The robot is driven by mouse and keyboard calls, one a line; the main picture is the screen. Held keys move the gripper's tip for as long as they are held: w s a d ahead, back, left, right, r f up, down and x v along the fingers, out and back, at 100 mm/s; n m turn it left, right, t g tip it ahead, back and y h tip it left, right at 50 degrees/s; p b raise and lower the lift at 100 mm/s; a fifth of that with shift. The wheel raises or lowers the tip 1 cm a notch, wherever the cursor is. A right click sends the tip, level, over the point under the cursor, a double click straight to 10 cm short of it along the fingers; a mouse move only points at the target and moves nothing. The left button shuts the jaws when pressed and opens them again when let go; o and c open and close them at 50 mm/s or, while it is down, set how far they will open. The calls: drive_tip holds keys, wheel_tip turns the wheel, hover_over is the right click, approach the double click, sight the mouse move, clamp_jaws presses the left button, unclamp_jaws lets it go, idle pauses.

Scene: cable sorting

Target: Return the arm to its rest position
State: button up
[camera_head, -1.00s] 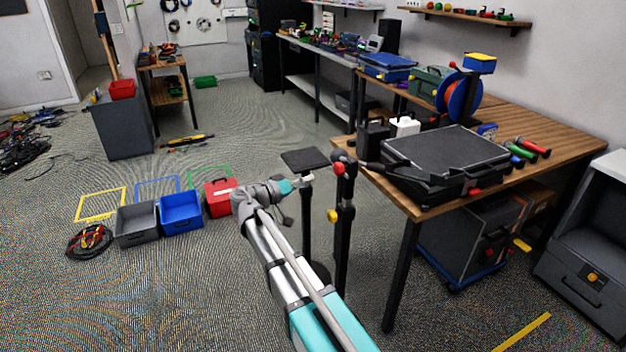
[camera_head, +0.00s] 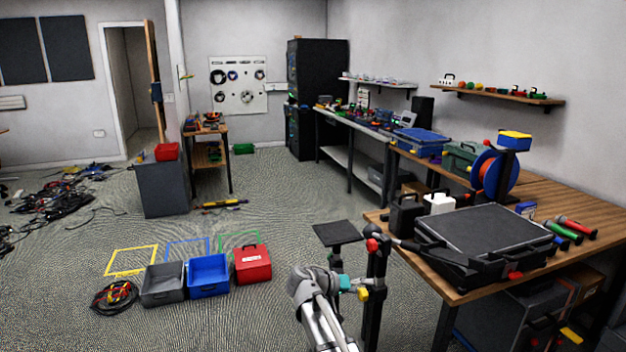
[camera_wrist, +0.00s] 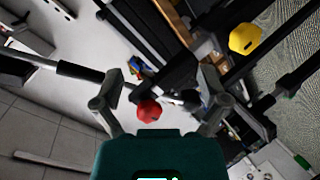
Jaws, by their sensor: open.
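My arm (camera_head: 318,308) rises from the bottom edge of the head view, grey and white, bent at its top joint. The teal part at its end points right, towards a black stand with a red knob (camera_head: 372,245) and a yellow knob (camera_head: 363,294). The red knob (camera_wrist: 149,110) shows between the fingers and the yellow knob (camera_wrist: 244,39) is at the upper right; contact cannot be told.
A wooden workbench (camera_head: 590,212) with a black case (camera_head: 485,232) stands at the right. A grey bin (camera_head: 163,285), a blue bin (camera_head: 208,276) and a red box (camera_head: 252,264) sit on the floor at left. Tangled cables (camera_head: 60,208) lie at far left.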

drive_tip(key=s+d+f+n+g+y, duration=0.2)
drive_tip(key=s+f+y, duration=0.45)
drive_tip(key=s, duration=0.35)
drive_tip(key=s+d+f+n+g+y, duration=0.1)
drive_tip(key=s+f+g+y, duration=0.2)
drive_tip(key=s+f+y, duration=0.35)
wheel_tip(320, 180, up, 16)
drive_tip(key=s+p, duration=0.2)
drive_tip(key=p, duration=1.2)
drive_tip(key=shift+s+d+f, duration=0.15)
drive_tip(key=shift+s+f, duration=0.1)
